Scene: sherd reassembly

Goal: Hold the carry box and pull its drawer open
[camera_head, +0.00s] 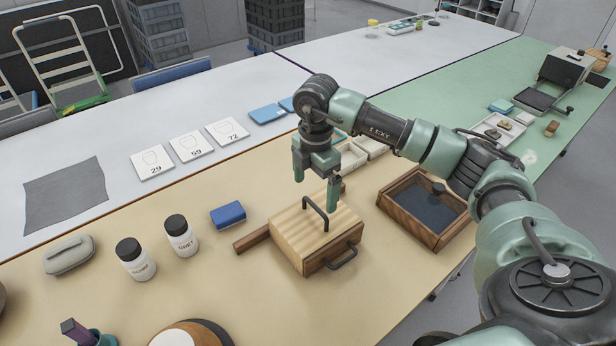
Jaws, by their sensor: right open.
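The carry box (287,238) is a light wooden box with darker sides on the tan table. A dark arched handle (315,213) stands on its lid. The drawer's dark pull (343,258) sticks out from the front right side, and the drawer looks shut. My right gripper (316,181) points down just above the lid handle, its fingers apart, with nothing between them that I can see. I cannot tell whether a finger touches the handle. My left gripper is not in view.
A dark wooden strip (251,240) lies against the box's left side. A blue block (228,214) and two white jars (181,236) stand further left. A wooden tray with dark filling (403,228) is to the right. The table in front of the pull is clear.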

